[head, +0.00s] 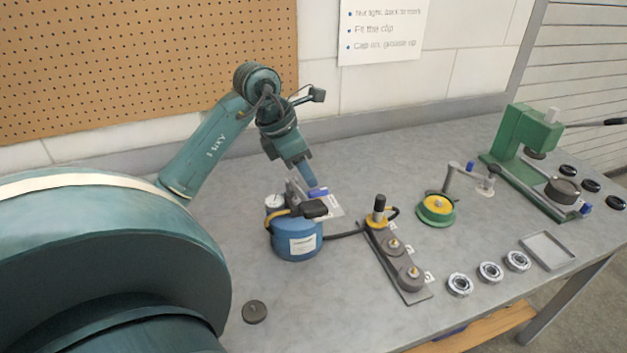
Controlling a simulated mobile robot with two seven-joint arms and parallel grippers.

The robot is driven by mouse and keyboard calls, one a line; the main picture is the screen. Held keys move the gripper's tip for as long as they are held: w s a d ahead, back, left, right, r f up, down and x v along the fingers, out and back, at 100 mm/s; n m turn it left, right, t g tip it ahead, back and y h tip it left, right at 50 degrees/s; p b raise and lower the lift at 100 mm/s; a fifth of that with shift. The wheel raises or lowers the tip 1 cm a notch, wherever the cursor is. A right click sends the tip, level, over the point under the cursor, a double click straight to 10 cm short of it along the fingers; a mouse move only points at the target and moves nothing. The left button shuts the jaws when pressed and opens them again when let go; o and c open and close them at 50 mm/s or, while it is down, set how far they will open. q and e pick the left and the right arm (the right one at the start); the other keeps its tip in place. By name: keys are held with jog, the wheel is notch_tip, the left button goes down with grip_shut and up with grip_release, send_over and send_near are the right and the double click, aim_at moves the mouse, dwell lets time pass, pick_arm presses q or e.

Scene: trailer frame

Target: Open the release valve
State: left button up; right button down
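A blue tank (290,246) with a white label stands on the bench in front of my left arm. A round white gauge (273,202) sits at its upper left. Dark and yellow fittings and a black knob-like part (314,208) are on its top. A small blue part (318,192) shows there too; I cannot tell which part is the release valve. My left gripper (303,181) points down just above and behind the tank's top. Its fingertips are partly hidden by the fittings, so its opening and any contact are unclear. My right gripper is not in view.
A black hose (345,235) runs right from the tank to a grey plate with round fittings (412,278). Further right are a green-and-yellow round device (436,209), several bearings (490,271), a tray (548,250) and a green press (525,140). A dark cap (254,312) lies near the front.

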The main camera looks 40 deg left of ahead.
aim_at(317, 190)
pick_arm(q)
jog(key=x, duration=0.5)
grip_shut()
dwell(0.3)
